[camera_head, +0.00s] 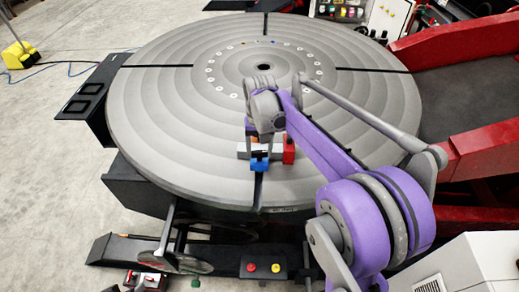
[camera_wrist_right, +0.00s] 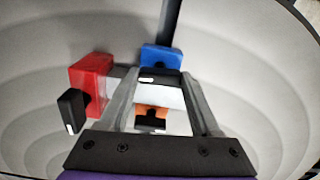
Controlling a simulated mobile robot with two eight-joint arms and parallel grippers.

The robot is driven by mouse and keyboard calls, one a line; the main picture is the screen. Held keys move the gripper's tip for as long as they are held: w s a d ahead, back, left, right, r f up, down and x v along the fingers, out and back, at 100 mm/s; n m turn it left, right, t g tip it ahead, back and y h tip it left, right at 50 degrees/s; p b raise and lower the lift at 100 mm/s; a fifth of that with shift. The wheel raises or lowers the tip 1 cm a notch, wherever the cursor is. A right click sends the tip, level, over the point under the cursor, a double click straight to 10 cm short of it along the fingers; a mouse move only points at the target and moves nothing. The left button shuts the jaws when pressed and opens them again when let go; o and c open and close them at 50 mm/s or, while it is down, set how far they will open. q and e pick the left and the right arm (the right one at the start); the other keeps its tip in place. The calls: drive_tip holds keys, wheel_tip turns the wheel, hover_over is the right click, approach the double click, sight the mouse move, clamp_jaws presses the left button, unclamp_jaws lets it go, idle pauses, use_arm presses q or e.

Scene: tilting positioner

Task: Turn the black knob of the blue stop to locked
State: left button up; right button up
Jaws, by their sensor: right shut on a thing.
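The blue stop (camera_head: 260,163) sits on the grey round table, at the near side by a dark slot; it also shows in the right wrist view (camera_wrist_right: 161,56). Its black knob (camera_wrist_right: 157,75) has a small white mark near its left end. My right gripper (camera_wrist_right: 158,78) reaches down over it and is shut on this knob, a finger on each side. In the head view my right gripper (camera_head: 266,139) and wrist hide the knob. My left gripper is in neither view.
A red stop (camera_wrist_right: 90,72) with its own black knob stands close left of the fingers in the wrist view. An orange stop (camera_wrist_right: 152,113) with a black knob lies between and below the fingers. A white block (camera_wrist_right: 170,98) lies among them. The table (camera_head: 150,100) is otherwise clear.

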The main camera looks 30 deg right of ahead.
sight(259, 152)
drive_tip(key=shift+m, duration=0.5)
drive_tip(key=o, duration=1.4)
wheel_tip(259, 152, up, 11)
drive_tip(key=shift+f+p, duration=0.1)
drive_tip(key=shift+p, duration=0.2)
drive_tip(key=shift+s, duration=0.1)
drive_tip(key=s+a+f+n+t, duration=0.2)
drive_tip(key=s+a+f, duration=0.1)
drive_tip(key=s, duration=0.3)
drive_tip(key=s+a+f+n+t, duration=0.1)
drive_tip(key=s+a+f+n, duration=0.1)
drive_tip(key=s+f, duration=0.4)
drive_tip(key=s+a+f+n+t, duration=0.2)
drive_tip(key=s+a+f, duration=0.3)
drive_tip(key=s, duration=0.3)
drive_tip(key=shift+a+t, duration=0.1)
drive_tip(key=shift+t, duration=0.2)
